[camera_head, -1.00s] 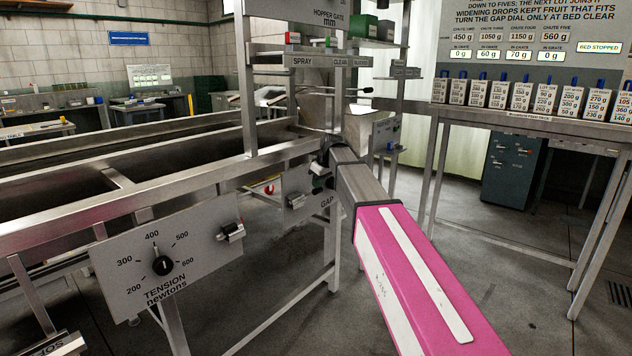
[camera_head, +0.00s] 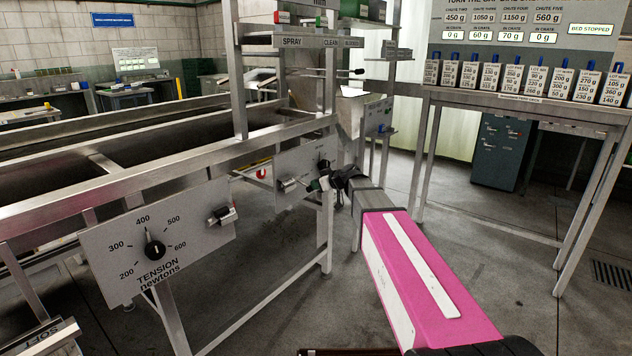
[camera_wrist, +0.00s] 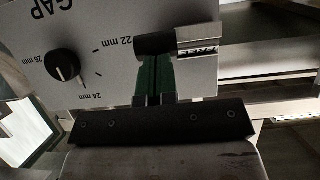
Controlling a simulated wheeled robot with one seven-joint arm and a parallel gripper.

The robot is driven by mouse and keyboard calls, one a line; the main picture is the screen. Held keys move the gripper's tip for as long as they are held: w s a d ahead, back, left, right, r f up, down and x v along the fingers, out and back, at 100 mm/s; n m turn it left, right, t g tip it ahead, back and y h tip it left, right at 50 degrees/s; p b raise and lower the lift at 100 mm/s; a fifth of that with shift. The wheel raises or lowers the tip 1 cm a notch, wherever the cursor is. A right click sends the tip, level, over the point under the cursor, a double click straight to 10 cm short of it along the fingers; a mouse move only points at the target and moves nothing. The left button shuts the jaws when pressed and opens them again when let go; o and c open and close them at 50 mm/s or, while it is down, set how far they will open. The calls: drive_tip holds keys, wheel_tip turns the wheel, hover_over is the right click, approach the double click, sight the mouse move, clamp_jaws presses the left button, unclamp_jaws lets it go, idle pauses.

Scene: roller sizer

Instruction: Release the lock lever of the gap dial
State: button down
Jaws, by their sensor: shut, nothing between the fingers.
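The gap panel (camera_head: 300,170) is a grey plate on the machine's side frame. Its black gap dial (camera_head: 323,165) also shows in the wrist view (camera_wrist: 62,65), upside down, near the 24 and 26 mm marks. The lock lever (camera_head: 288,184) has a silver block and a black handle; in the wrist view the handle (camera_wrist: 153,44) sticks out sideways from the block (camera_wrist: 199,38), whose small lettering is hard to read. My gripper (camera_head: 317,185) is shut and empty, its green fingers (camera_wrist: 154,68) close at the handle. I cannot tell whether they touch it.
The tension panel (camera_head: 160,240), with its own dial and lever, is at the left. A table (camera_head: 520,103) with several labelled weight blocks stands at the right. The floor in front is clear.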

drive_tip(key=shift+w+a+f, duration=0.15)
drive_tip(key=shift+a+f, duration=0.05)
drive_tip(key=shift+f, duration=1.2)
drive_tip(key=shift+w+a+f, duration=0.1)
drive_tip(key=shift+a+f, duration=0.1)
drive_tip(key=shift+f, duration=1.15)
